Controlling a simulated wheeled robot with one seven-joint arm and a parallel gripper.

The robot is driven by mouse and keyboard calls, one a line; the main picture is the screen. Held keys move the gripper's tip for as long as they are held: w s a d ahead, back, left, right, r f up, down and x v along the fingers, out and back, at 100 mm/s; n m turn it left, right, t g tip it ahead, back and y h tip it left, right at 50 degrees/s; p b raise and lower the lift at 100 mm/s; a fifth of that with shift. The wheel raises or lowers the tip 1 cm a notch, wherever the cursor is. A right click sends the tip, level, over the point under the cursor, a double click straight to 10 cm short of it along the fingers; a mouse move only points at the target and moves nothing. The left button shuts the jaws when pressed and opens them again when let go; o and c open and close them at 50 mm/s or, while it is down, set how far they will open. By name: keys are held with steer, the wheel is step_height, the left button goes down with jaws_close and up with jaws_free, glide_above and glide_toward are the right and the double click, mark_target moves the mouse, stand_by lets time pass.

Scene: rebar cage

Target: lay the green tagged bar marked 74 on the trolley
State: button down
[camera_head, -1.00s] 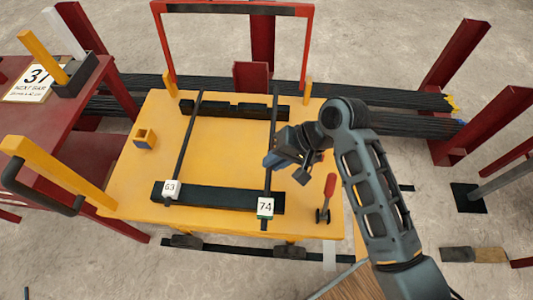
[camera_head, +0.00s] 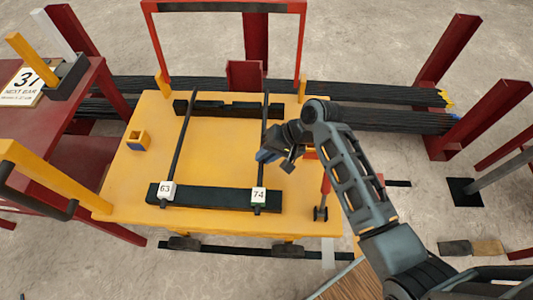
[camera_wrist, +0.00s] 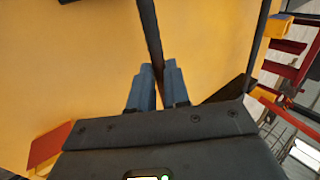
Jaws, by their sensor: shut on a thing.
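The bar marked 74 (camera_head: 263,125) is a thin dark rod with a white tag (camera_head: 258,195) at its near end; no green shows on the tag now. It lies across the far and near black supports on the yellow trolley (camera_head: 215,150), apparently resting on them. My gripper (camera_head: 264,156) is shut on the bar around its middle, low over the deck. In the wrist view the bar (camera_wrist: 149,30) runs between the two blue-grey fingers (camera_wrist: 157,85). Contact with the supports is hard to confirm.
A bar tagged 63 (camera_head: 180,145) lies parallel on the left. A red-handled clamp (camera_head: 322,195) stands right of the near support (camera_head: 215,198). A red frame (camera_head: 300,50) rises behind. The deck between the bars is clear.

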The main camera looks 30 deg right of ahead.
steer(key=c, duration=1.1)
jaws_free()
steer(key=shift+f, duration=0.1)
steer(key=v, duration=1.2)
steer(key=shift+p, duration=0.45)
